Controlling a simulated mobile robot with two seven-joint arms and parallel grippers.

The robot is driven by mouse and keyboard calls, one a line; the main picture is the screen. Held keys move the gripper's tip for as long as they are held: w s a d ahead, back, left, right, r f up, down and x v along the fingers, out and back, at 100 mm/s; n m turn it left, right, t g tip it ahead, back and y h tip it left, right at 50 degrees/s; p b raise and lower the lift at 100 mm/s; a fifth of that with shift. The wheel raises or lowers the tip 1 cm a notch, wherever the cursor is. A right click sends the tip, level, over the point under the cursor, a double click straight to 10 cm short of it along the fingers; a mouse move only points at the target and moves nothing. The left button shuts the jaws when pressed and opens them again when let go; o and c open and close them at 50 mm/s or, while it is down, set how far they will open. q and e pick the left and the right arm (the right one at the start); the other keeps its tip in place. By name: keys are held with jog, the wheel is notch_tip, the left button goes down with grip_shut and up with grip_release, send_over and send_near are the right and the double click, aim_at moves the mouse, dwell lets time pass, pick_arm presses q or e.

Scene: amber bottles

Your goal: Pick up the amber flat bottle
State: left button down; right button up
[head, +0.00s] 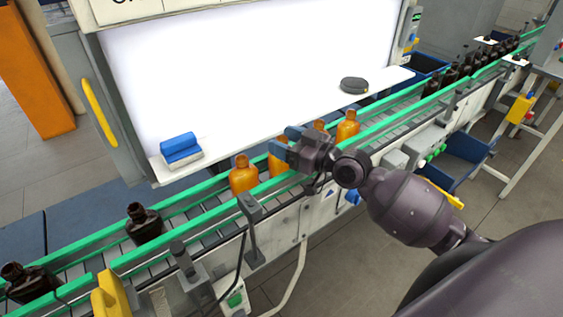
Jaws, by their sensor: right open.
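Several orange-amber bottles stand upright on the conveyor below the white board. One amber bottle (243,176) is left of my right gripper (284,142) and shows almost fully. A second amber bottle (278,162) is at the gripper's fingers and partly hidden by them. A third amber bottle (319,126) shows only its top behind the gripper, and another amber bottle (348,127) stands to the right. My right gripper is open over the conveyor; I cannot tell whether its fingers touch the second bottle. My left gripper is not in view.
The conveyor has green rails (198,196). Dark flat bottles (145,224) (30,281) stand at lower left, several more at far right. The white board's ledge holds a blue eraser (180,147) and a dark oval object (354,85). A grey post (251,208) rises at the near rail.

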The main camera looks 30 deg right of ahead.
jog(key=shift+w+a, duration=0.2)
jog(key=shift+w, duration=0.15)
grip_shut()
jog(key=shift+r, duration=0.1)
